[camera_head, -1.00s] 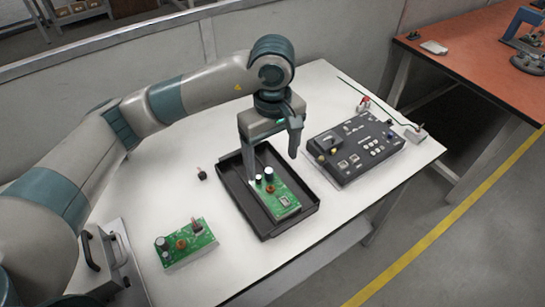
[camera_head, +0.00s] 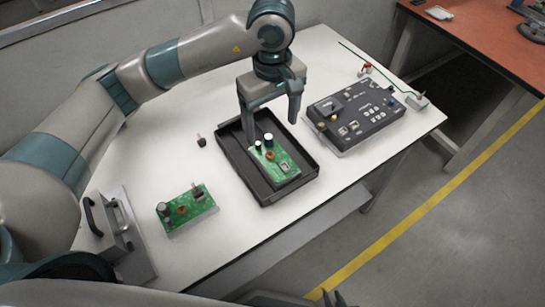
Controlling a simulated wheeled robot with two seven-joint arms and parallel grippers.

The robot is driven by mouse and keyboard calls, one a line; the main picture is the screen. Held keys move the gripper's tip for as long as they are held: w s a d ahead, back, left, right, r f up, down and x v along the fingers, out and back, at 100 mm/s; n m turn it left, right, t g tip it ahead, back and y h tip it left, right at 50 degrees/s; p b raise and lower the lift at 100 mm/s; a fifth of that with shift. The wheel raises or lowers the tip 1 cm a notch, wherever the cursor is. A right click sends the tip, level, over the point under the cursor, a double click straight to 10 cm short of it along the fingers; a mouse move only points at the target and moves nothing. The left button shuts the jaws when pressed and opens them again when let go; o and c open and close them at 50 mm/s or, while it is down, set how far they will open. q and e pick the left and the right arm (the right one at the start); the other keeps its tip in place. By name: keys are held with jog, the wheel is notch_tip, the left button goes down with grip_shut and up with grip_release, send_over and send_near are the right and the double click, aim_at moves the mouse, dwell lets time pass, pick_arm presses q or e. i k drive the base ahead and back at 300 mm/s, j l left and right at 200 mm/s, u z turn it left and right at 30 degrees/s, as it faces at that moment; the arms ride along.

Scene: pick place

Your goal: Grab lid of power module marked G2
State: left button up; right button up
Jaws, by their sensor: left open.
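My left gripper (camera_head: 271,132) is open and points down over a black open tray (camera_head: 292,192), its jaws empty. A green circuit board (camera_head: 285,168) with dark capacitors and a copper coil lies in the tray, just below the fingers. I cannot tell whether the nearer finger touches it. A second green board (camera_head: 178,221) with similar parts lies on the table to the left. No G2 marking is readable, and I cannot make out which part is the module's lid. Dark finger-like tips, probably my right gripper (camera_head: 332,299), show at the bottom edge, mostly cut off.
A black device (camera_head: 362,120) with buttons stands right of the tray. A small dark component (camera_head: 201,141) lies left of it. A grey case with a handle (camera_head: 118,236) stands at the table's left end. The white table (camera_head: 180,150) is clear between these things.

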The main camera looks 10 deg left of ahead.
aim_at(202, 142)
jog(key=i+l+u, duration=0.1)
jog(key=u, duration=0.3)
jog(key=l+u, duration=0.2)
jog(key=u, duration=0.15)
jog(key=i+l+u, duration=0.1)
jog(key=l+u, duration=0.15)
jog(key=u, duration=0.15)
jog(key=l+u, duration=0.15)
jog(key=u, duration=0.2)
